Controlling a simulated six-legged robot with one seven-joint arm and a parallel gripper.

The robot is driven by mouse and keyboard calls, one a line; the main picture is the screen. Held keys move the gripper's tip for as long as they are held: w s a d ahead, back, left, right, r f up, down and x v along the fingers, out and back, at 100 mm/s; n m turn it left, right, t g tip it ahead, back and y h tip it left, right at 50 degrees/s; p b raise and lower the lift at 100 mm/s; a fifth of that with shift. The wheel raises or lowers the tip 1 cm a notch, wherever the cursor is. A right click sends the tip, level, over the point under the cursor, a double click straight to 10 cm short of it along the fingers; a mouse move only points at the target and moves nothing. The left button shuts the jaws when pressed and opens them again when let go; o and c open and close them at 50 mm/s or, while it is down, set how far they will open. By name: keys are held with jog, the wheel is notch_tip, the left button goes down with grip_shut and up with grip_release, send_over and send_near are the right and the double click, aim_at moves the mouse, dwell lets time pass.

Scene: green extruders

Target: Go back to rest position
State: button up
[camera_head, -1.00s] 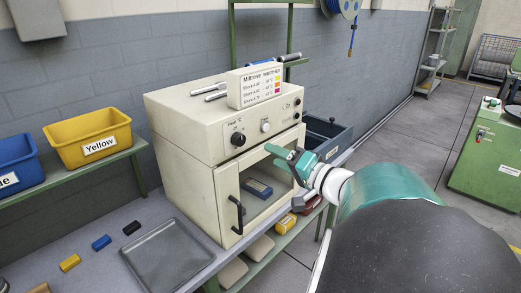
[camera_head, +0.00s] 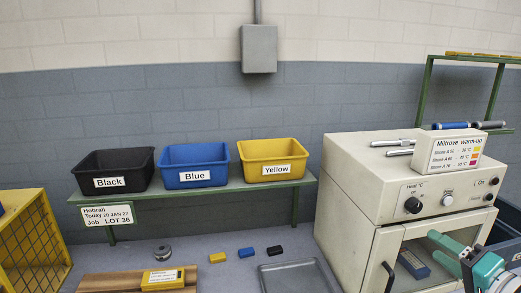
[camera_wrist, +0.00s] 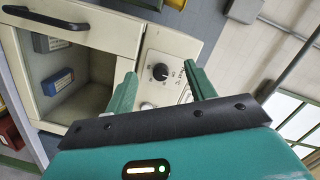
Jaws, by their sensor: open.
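My gripper (camera_head: 458,250) is at the lower right of the head view, in front of the cream oven (camera_head: 368,195). In the wrist view its two green fingers (camera_wrist: 160,88) stand apart with nothing between them, facing the oven's control panel (camera_wrist: 168,68) and its dark knob. The oven door (camera_head: 385,262) has a window and a dark handle, and looks shut.
Black (camera_head: 112,172), blue (camera_head: 196,166) and yellow (camera_head: 274,160) labelled bins stand on a green shelf. Below lie small yellow, blue and black blocks and a grey tray (camera_head: 292,278). A yellow mesh crate (camera_head: 35,240) is at left. A sign box (camera_head: 450,150) and tools sit on the oven.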

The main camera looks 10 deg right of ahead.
jog(key=s+a+f+n+g+h, duration=0.1)
jog(key=a+f+n+g, duration=0.1)
jog(key=a, duration=0.7)
jog(key=s+a+f+n+g, duration=0.2)
jog(key=a+n+g, duration=0.2)
jog(key=a, duration=0.5)
jog(key=s+a+f+n+g+h, duration=0.1)
jog(key=a+f+n+g, duration=0.2)
jog(key=a, duration=0.6)
jog(key=shift+s+n+g+h, duration=0.25)
jog(key=shift+n+g, duration=0.35)
jog(key=shift+g, duration=0.5)
